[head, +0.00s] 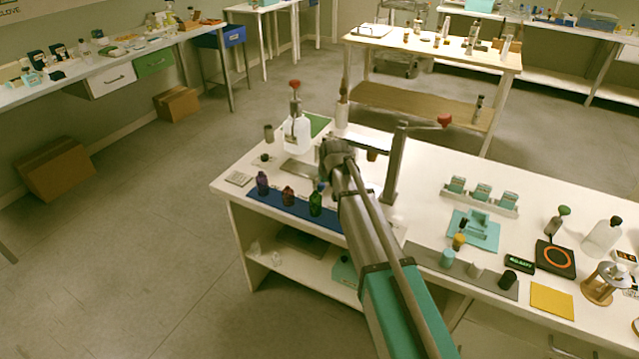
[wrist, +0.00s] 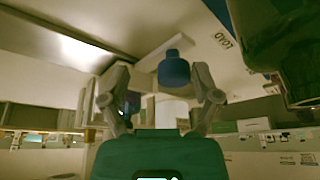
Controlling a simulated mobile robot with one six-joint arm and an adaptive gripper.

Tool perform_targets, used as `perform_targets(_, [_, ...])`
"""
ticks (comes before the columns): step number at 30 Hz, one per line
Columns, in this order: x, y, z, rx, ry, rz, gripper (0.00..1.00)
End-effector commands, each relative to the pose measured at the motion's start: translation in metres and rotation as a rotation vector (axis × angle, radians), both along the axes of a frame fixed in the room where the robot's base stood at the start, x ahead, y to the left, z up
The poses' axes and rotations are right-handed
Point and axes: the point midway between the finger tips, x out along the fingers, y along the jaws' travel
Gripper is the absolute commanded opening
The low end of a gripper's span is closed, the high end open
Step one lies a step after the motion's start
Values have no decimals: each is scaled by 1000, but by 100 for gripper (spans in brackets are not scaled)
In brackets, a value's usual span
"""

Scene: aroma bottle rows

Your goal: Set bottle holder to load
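My gripper (head: 337,152) is at the far end of my arm, over the back of the white bench; its fingertips are hidden in the head view. In the wrist view my gripper (wrist: 160,72) has its two fingers wide apart. A blue bottle-shaped piece (wrist: 173,70) shows between them, nearer the right finger; I cannot tell its distance. The word LOAD (wrist: 228,40) appears upside down on a pale surface beyond. A grey post (head: 397,165) with a red-knobbed lever (head: 444,121) stands just right of my gripper. I cannot clearly make out the bottle holder, which my arm may hide.
Purple (head: 263,183), red (head: 288,196) and green (head: 316,201) bottles stand on a blue mat left of my arm. A large dark object (wrist: 288,50) looms close at right in the wrist view.

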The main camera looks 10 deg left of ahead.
Motion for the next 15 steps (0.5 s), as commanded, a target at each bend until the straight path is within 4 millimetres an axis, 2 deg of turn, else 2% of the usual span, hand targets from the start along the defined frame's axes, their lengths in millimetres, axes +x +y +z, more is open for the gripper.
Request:
perform_targets(10, [-19,-47,0,-1,-1,-2,79])
perform_targets(15, [-22,-47,20,-1,0,0,79])
